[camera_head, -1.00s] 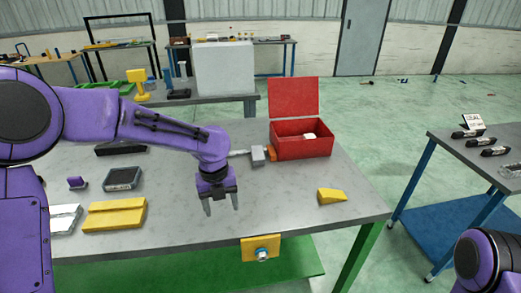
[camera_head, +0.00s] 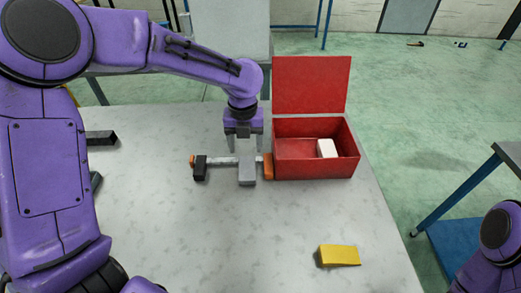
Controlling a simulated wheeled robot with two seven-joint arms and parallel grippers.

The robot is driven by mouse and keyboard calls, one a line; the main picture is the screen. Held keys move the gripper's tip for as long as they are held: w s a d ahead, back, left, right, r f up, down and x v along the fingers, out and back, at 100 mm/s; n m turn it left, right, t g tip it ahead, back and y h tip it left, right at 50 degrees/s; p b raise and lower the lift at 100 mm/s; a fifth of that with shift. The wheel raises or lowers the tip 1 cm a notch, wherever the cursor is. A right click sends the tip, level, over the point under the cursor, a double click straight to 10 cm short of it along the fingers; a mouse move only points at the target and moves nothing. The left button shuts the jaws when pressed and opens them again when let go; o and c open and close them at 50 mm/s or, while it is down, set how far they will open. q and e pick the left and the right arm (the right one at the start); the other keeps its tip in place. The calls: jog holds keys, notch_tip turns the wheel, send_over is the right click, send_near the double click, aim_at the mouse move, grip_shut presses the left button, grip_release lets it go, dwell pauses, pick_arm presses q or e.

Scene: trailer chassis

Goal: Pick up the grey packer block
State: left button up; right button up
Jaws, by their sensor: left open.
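A grey block (camera_head: 247,171) is on the grey table, left of the red box. It lies at a grey bar with a black piece (camera_head: 200,168) at its left and orange parts at both ends. I cannot tell whether the block is separate from the bar. My left gripper (camera_head: 245,145) points down with its fingers apart, empty, above or just behind the bar and block. Its height over them is hard to tell. My right gripper is out of view; only part of my right arm shows at the lower right.
The open red box (camera_head: 315,170) stands close to the right, its lid raised, with a white block (camera_head: 327,148) inside. A yellow wedge (camera_head: 338,256) lies near the front right. The table's front middle is clear. Dark items at the left are partly hidden by my arm.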

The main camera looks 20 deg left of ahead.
aim_at(247, 166)
pick_arm(q)
jog(key=shift+w+f, duration=0.3)
jog(key=shift+f, duration=0.5)
jog(key=f, duration=0.1)
jog(key=s+f+p, duration=0.1)
jog(key=s+f, duration=0.1)
jog(key=f, duration=0.1)
jog(key=shift+s+d, duration=0.1)
jog(key=shift+s, duration=0.15)
jog(key=f, duration=0.1)
jog(key=w+f, duration=0.1)
jog(key=f, duration=0.1)
jog(key=f+p, duration=0.1)
jog(key=shift+w+d+f, duration=0.15)
jog(key=shift+w+f, duration=0.15)
jog(key=shift+s+r, duration=0.1)
jog(key=shift+s, duration=0.2)
jog(key=shift+s+r, duration=0.1)
jog(key=shift+s, duration=0.05)
jog(key=shift+c, duration=1.2)
jog(key=c, duration=1)
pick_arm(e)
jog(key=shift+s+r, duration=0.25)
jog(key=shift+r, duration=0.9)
